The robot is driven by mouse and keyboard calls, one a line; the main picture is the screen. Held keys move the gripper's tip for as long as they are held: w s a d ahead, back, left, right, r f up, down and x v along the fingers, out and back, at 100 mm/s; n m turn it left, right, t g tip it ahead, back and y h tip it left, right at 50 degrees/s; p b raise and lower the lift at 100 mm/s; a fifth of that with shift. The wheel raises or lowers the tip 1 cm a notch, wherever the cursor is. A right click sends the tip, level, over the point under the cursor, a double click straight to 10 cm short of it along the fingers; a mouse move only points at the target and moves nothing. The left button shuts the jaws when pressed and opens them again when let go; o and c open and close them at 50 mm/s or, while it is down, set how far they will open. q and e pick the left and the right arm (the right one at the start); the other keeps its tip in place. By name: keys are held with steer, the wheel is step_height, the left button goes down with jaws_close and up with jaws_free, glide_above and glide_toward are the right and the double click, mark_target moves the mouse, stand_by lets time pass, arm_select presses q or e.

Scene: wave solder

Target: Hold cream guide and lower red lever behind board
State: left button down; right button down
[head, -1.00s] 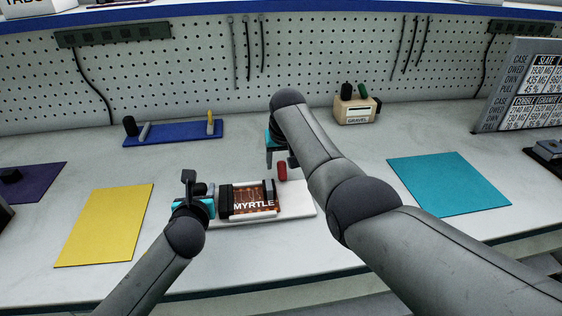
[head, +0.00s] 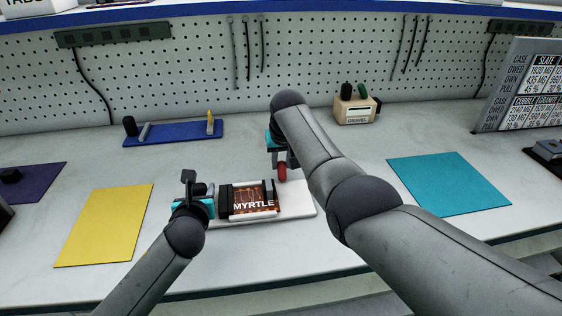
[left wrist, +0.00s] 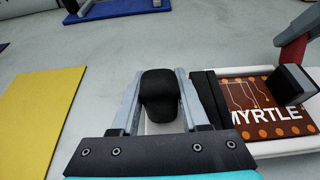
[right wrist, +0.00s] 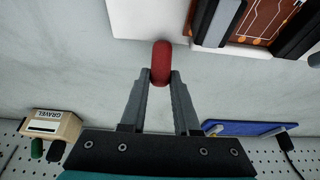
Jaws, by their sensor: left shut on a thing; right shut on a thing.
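My left gripper (left wrist: 160,100) is shut on a black knob (left wrist: 160,88) at the left end of the white fixture; its fingers lie on both sides of the knob. In the head view the left gripper (head: 198,198) is beside the board's left end. The brown board (head: 250,198), marked MYRTLE, lies in the fixture between dark end pieces and pale rails, which include the cream guide (left wrist: 243,73). The red lever (head: 282,173) stands behind the board's right end. My right gripper (right wrist: 161,78) is shut on the red lever (right wrist: 161,60), reaching from behind. The lever's base is partly hidden.
A yellow mat (head: 105,225) lies left and a teal mat (head: 450,183) right. A blue rack (head: 172,133) and a cream GRAVEL box (head: 355,110) stand at the back. A sign (head: 520,88) stands far right. The bench behind the fixture is mostly clear.

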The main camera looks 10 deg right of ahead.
mark_target(281, 169)
steer(key=shift+s+a+f, duration=0.1)
steer(key=shift+a, duration=0.1)
stand_by(0.4)
steer(key=shift+t, duration=0.4)
steer(key=shift+s+t, duration=0.6)
steer(key=shift+t, duration=0.4)
steer(key=shift+s+t, duration=0.55)
steer(key=shift+t, duration=0.45)
steer(key=shift+s+t, duration=0.4)
steer(key=shift+t, duration=0.55)
steer(key=shift+s+t, duration=0.4)
steer(key=shift+t, duration=0.55)
steer(key=c, duration=0.6)
jaws_free()
steer(key=shift+c, duration=0.2)
